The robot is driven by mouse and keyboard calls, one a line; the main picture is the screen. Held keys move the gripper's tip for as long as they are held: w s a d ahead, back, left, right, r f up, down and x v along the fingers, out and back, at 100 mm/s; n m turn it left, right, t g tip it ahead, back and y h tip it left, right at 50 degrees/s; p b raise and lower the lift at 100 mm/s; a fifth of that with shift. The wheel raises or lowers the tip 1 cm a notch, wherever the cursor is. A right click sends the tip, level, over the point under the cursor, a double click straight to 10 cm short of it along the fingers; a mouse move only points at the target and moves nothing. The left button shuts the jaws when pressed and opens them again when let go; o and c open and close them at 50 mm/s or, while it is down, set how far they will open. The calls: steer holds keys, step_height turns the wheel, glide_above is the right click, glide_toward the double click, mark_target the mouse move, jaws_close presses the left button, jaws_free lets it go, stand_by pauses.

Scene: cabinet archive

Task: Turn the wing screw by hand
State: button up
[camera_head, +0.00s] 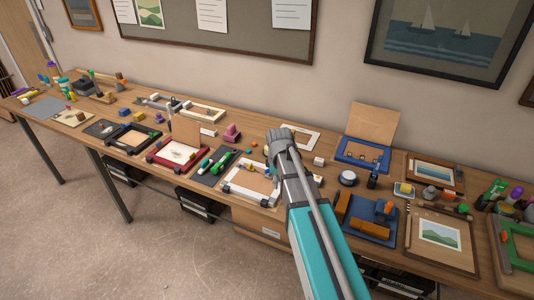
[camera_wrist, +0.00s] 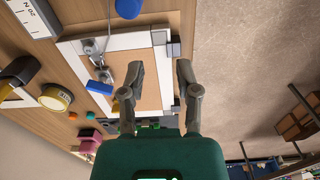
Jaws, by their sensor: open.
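The fingers are over the lower right part of a white-bordered frame (camera_wrist: 130,41) with a brown panel. A small metal fitting (camera_wrist: 92,48) sits on the frame's left part, left of the fingers and apart from them. It may be the wing screw, but I cannot make out its wings. In the head view, the white frame (camera_head: 233,189) lies near the table's front edge, left of my arm. My gripper's fingers cannot be made out there.
The wooden table (camera_head: 375,225) is crowded. A blue frame (camera_head: 352,163) and a blue tray (camera_head: 356,229) lie right of my arm. A red-edged frame (camera_head: 155,158) lies to the left. In the wrist view, a yellow roll (camera_wrist: 55,98) stands near the white frame; open floor (camera_wrist: 240,50) is to the right.

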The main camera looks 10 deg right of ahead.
steer(key=w+n, duration=0.3)
steer(key=w, duration=0.2)
steer(key=w+n, duration=0.4)
steer(key=w, duration=0.1)
steer(key=w+r+n, duration=0.1)
steer(key=w+n, duration=0.2)
steer(key=w, duration=0.2)
steer(key=shift+n+p, duration=0.3)
steer(key=shift+p, duration=0.1)
steer(key=shift+s+f, duration=0.1)
steer(key=shift+f, duration=0.1)
steer(key=shift+f+b, duration=3.6)
steer(key=shift+b, duration=0.2)
steer(key=shift+f+b, duration=0.3)
steer(key=shift+c, duration=0.2)
jaws_close()
